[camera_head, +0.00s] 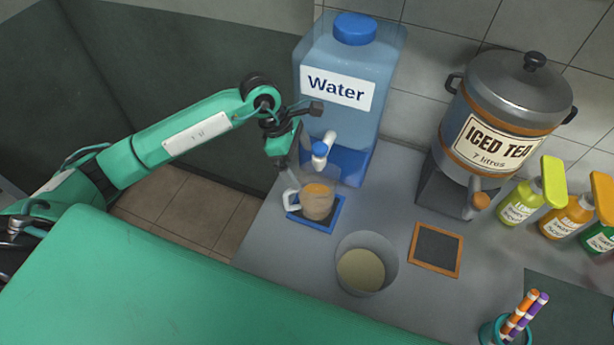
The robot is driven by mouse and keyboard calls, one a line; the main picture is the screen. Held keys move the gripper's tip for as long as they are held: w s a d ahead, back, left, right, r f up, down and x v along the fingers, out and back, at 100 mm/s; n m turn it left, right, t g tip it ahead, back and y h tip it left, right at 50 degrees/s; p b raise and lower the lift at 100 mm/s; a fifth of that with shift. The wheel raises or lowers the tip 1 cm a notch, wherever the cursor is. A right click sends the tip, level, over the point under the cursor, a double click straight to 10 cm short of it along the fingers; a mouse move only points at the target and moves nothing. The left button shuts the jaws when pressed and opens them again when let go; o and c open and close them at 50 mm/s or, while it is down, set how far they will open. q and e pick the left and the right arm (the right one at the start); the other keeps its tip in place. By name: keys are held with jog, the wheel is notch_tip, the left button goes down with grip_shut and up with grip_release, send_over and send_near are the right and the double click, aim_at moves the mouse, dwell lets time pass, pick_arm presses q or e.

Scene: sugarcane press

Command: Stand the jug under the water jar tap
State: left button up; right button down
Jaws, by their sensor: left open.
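The jug (318,203), clear with a white handle and an orange-brown tint inside, stands upright on the blue-framed mat (327,223). The water jar (349,62) is blue, with a "Water" label. Its white tap with a blue knob (320,149) is just above the jug. My left gripper (291,180) is open and points down beside the jug's handle side; I cannot tell whether it touches the handle. My right gripper is not in view.
A clear container (361,272) with beige contents stands in front of the jug. An orange-framed mat (436,249) lies below the iced tea urn (505,110). Bottles (519,203) and a pen cup (497,331) are at the right. The counter's left edge is close to the blue mat.

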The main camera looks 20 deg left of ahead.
pick_arm(q)
jog(key=b+v, duration=0.1)
jog(key=v, duration=0.4)
jog(key=shift+r, duration=0.1)
dwell(0.4)
